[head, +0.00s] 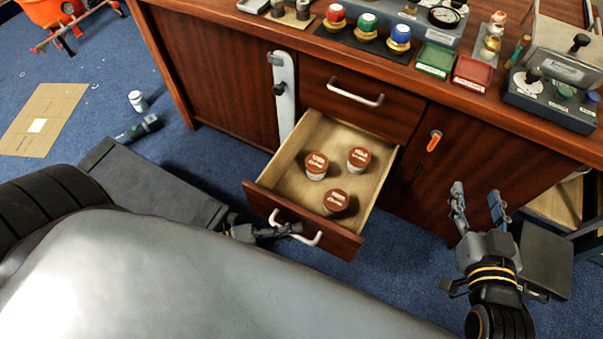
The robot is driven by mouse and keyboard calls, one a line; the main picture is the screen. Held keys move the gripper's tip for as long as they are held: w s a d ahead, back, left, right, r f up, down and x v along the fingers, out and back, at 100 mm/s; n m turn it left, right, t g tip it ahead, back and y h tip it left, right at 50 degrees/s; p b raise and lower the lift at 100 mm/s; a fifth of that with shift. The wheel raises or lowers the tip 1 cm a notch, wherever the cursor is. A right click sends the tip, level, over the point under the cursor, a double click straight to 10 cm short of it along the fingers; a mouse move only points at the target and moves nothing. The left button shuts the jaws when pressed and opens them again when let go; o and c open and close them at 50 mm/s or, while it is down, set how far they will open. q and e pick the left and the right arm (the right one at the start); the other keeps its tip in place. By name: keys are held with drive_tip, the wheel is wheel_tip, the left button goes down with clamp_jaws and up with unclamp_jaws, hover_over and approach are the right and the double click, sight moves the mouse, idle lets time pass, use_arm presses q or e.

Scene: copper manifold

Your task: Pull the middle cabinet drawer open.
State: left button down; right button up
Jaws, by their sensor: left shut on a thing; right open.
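The middle drawer (268,195) of the wooden cabinet stands well pulled out, its light wooden inside showing. Three jars with brown lids stand in it: one at the left (316,166), one at the back right (359,158) and one near the front (335,201). The pale bar handle (312,240) is on the drawer's front. My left gripper (290,230) is shut on this handle at its left part; the fingertips are small and partly hidden. My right gripper (474,203) is open and empty, right of the drawer, in front of the cabinet's right door.
A closed drawer (360,95) sits above the open one. The right door (450,170) has an orange-tagged lock (434,141). Red, green and blue-capped fittings and gauges stand on the cabinet top. A white cup-like item (138,101) and cardboard (42,118) lie on the blue carpet.

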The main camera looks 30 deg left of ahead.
use_arm(q)
drive_tip(key=shift+s+p, duration=0.3)
drive_tip(key=shift+s, duration=1.85)
use_arm(e)
drive_tip(key=shift+s+d+f+g+h, duration=0.15)
drive_tip(key=shift+s+f+g, duration=0.2)
drive_tip(key=shift+f, duration=0.25)
drive_tip(key=shift+s+d+f+g+h, duration=0.1)
drive_tip(key=shift+s+d+f+g, duration=0.15)
drive_tip(key=shift+f+g, duration=0.3)
drive_tip(key=shift+s+d+f+g+h, duration=0.15)
drive_tip(key=shift+s+f+g, duration=0.2)
drive_tip(key=shift+f, duration=0.35)
use_arm(q)
drive_tip(key=c, duration=1.7)
unclamp_jaws()
drive_tip(key=shift+a, duration=0.1)
drive_tip(key=v, duration=1.2)
drive_tip(key=shift+w, duration=0.1)
